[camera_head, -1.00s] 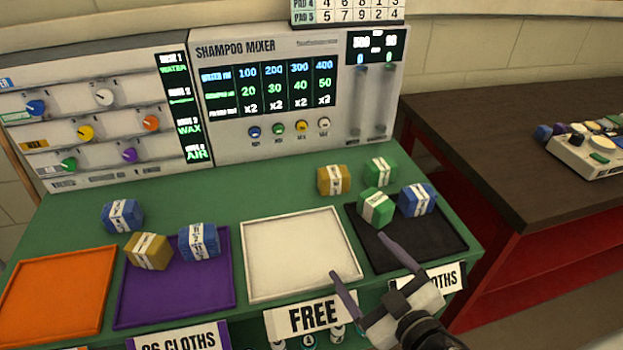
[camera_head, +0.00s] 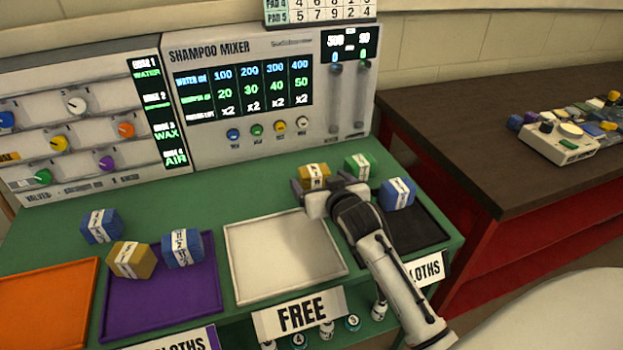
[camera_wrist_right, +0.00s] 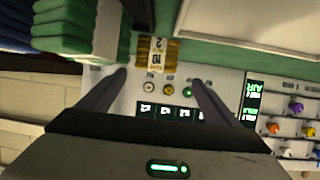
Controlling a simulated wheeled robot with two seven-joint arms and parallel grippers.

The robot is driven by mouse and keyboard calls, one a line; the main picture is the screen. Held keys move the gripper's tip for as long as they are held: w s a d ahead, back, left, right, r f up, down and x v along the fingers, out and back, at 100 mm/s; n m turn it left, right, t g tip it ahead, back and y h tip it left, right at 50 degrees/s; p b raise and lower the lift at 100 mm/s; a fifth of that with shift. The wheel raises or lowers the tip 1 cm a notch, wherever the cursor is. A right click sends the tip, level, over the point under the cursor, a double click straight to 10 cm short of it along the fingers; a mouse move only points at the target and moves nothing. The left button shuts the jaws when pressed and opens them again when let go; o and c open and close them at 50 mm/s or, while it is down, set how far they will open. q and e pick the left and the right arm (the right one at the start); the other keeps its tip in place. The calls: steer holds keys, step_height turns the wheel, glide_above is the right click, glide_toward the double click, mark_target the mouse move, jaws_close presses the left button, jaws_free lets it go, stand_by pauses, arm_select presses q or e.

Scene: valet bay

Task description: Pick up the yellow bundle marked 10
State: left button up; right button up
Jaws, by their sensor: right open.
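A yellow bundle (camera_head: 314,172) with a white band sits at the back of the green bench. In the right wrist view the yellow bundle (camera_wrist_right: 157,48) shows a band that seems to read 10. My right gripper (camera_head: 326,184) is open and close to this bundle, partly covering it in the head view. In the wrist view the bundle lies between the lines of the open fingers (camera_wrist_right: 156,78), near their tips; I cannot tell whether they touch it. Another yellow bundle (camera_head: 131,261) lies at the left by the purple tray. My left gripper is not in view.
A green bundle (camera_head: 361,166) and a blue bundle (camera_head: 397,193) stand right of my gripper; green also shows close in the wrist view (camera_wrist_right: 82,38). The white tray (camera_head: 275,290) is empty. The shampoo mixer (camera_head: 268,140) stands behind.

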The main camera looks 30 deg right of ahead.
mark_target(315, 171)
steer(key=x, duration=0.3)
steer(key=shift+d, duration=0.15)
steer(key=shift+d+x, duration=0.2)
steer(key=shift+x, duration=1.1)
steer(key=shift+d+x, duration=0.2)
steer(key=shift+x, duration=1.1)
steer(key=shift+r, duration=0.15)
steer(key=shift+r, duration=0.1)
steer(key=c, duration=1.2)
